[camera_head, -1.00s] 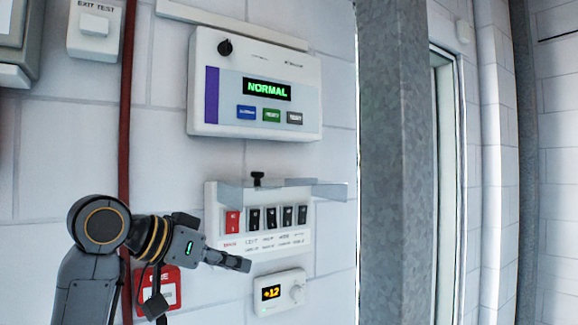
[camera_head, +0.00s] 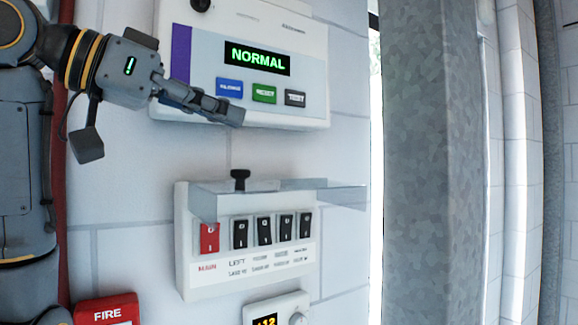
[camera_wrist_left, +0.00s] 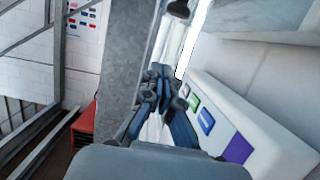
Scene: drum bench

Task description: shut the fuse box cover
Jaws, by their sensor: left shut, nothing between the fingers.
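The white fuse box (camera_head: 183,250) is on the wall in the lower middle of the head view. It has one red switch and several black switches. Its clear cover (camera_head: 335,196) stands open, sticking out above the switches, with a black knob (camera_head: 240,178) behind its top edge. My left gripper (camera_head: 238,116) is shut and empty, above the fuse box and in front of the lower edge of the alarm panel. It also shows shut in the left wrist view (camera_wrist_left: 160,75). My right gripper is not in view.
The white alarm panel (camera_head: 310,75) reading NORMAL is right by my left gripper, with blue, green and black buttons. A dial unit (camera_head: 297,303) sits below the fuse box. A red fire box (camera_head: 107,311) is at lower left. A grey column (camera_head: 425,160) stands to the right.

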